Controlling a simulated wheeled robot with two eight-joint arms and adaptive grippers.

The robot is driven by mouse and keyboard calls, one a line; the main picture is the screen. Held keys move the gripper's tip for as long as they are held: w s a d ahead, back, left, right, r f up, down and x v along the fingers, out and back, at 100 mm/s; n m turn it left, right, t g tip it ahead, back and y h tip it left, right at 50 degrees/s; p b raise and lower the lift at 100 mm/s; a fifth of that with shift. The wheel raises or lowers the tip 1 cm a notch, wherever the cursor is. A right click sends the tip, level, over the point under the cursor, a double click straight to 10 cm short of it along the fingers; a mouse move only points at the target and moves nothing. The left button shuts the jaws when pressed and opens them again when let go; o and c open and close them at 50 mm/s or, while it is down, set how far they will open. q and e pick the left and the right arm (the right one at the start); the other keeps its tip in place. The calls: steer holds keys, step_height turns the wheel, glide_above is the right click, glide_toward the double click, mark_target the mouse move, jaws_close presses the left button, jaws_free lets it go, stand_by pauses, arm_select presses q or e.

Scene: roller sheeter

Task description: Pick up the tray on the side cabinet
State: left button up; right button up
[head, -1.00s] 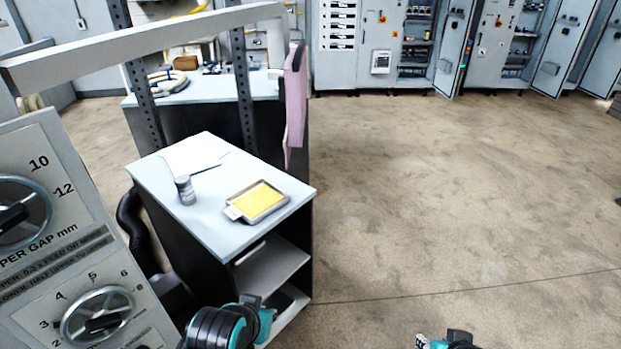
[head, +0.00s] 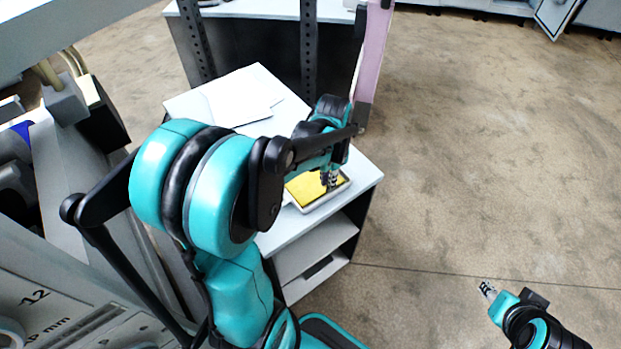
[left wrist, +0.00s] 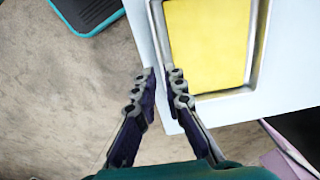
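The tray (head: 342,185) is a shallow metal pan with a flat yellow layer inside, lying on the light top of the side cabinet (head: 290,232). In the head view my left arm and gripper hide part of it. My left gripper (head: 330,180) points down over the tray's near right part. In the left wrist view the left gripper (left wrist: 158,74) has its two fingers apart with a narrow gap and nothing between them. The right finger overlaps the tray's rim (left wrist: 158,22) in that view; contact cannot be told. My right gripper (head: 486,288) hangs over bare floor at lower right, its opening too small to tell.
White paper (head: 242,98) lies on the far part of the cabinet top. Grey machine parts (head: 70,180) crowd the left. The floor (head: 480,150) on the right is clear.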

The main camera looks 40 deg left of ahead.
mark_target(327, 196)
arm_select(q)
step_height(327, 196, down, 8)
steer(key=b, duration=0.3)
steer(key=shift+r, duration=0.25)
steer(key=shift+c, duration=0.3)
jaws_close()
steer(key=shift+r, duration=0.2)
